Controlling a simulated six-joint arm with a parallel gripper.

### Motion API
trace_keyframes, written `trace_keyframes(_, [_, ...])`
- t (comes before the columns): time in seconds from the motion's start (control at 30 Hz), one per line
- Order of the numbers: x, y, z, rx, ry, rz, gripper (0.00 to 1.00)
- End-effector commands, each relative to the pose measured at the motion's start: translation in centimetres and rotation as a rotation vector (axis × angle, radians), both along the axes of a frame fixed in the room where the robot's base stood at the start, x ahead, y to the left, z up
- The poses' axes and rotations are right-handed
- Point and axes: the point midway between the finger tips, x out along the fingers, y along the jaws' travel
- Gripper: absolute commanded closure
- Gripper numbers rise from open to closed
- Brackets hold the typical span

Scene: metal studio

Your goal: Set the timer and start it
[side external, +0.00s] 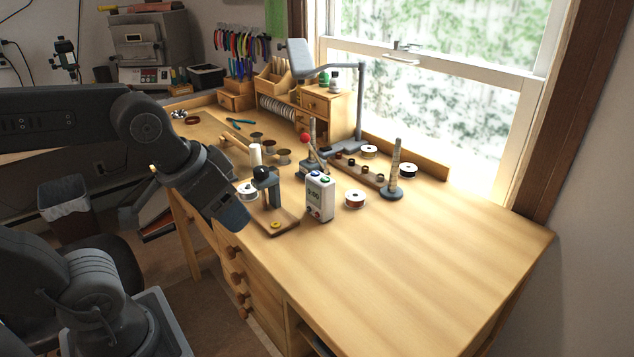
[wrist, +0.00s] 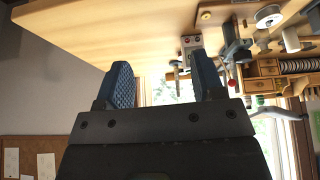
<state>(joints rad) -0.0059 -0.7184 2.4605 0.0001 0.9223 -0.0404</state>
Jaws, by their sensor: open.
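The timer (side external: 320,196) is a small white box standing upright on the wooden bench. Its display seems to read 0:00, though it is small. Blue and green buttons show on its top, and small coloured buttons show low on its front. My gripper (side external: 238,217) is at the bench's left edge, left of the timer and apart from it. In the wrist view, my gripper (wrist: 165,80) shows two blue textured fingers spread apart with nothing between them. The timer (wrist: 191,42) appears there upside down, beyond the right finger and partly hidden by it.
A small press (side external: 268,190) on a wooden base (side external: 276,225) stands between my gripper and the timer. A wire spool (side external: 355,199) lies right of the timer, and a ring post (side external: 394,172) stands farther right. The bench top (side external: 430,250) is clear at the front right.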

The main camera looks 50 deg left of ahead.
Motion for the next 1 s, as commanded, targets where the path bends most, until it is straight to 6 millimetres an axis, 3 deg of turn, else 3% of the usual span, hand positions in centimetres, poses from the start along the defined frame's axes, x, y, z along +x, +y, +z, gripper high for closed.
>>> trace_keyframes(0.17, [3.3,0.7,3.0,-0.076,0.062,0.184,0.55])
trace_keyframes(0.4, [9.9,2.5,7.2,-0.202,0.177,0.560,0.78])
trace_keyframes(0.63, [16.3,4.9,9.2,-0.293,0.273,0.937,1.00])
trace_keyframes(0.8, [20.5,6.9,9.5,-0.336,0.329,1.202,1.00])
trace_keyframes(1.0, [23.4,8.5,9.2,-0.361,0.364,1.414,1.00])
